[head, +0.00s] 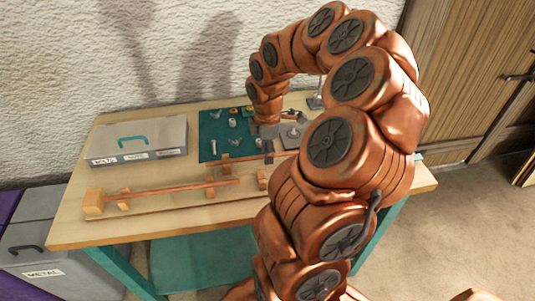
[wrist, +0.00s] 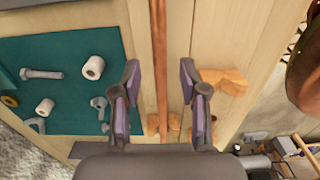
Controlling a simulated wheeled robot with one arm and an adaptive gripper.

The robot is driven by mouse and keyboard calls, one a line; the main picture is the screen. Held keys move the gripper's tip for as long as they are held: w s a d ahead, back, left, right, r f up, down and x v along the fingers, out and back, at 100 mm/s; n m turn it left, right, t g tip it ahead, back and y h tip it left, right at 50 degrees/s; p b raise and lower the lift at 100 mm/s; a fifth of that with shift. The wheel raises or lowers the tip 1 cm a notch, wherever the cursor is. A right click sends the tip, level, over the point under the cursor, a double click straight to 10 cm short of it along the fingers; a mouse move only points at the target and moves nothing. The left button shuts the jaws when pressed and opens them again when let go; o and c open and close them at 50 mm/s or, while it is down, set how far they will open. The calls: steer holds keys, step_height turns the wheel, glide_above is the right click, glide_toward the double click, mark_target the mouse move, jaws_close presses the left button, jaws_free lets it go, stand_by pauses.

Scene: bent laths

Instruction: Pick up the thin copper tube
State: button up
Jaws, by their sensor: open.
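A thin copper tube (wrist: 160,55) runs top to bottom in the wrist view, lying between my gripper's fingers, with a gap on both sides. In the head view it shows as a thin reddish line (head: 243,157) along the back row, near a wooden block (head: 225,160). My gripper (wrist: 158,95) is open, its two purple-padded fingers on either side of the tube; I cannot tell its exact height above it. In the head view my gripper (head: 268,148) is over the table, and my arm hides the tube's right part.
A second copper-coloured rod (head: 180,188) lies in front on wooden blocks (head: 95,202). Another wooden block (head: 262,180) stands near my gripper. A teal mat (wrist: 75,50) with bolts and nuts lies behind the tube. A grey case (head: 138,138) stands at the left.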

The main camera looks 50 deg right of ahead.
jaws_close()
stand_by(0.3)
stand_by(0.4)
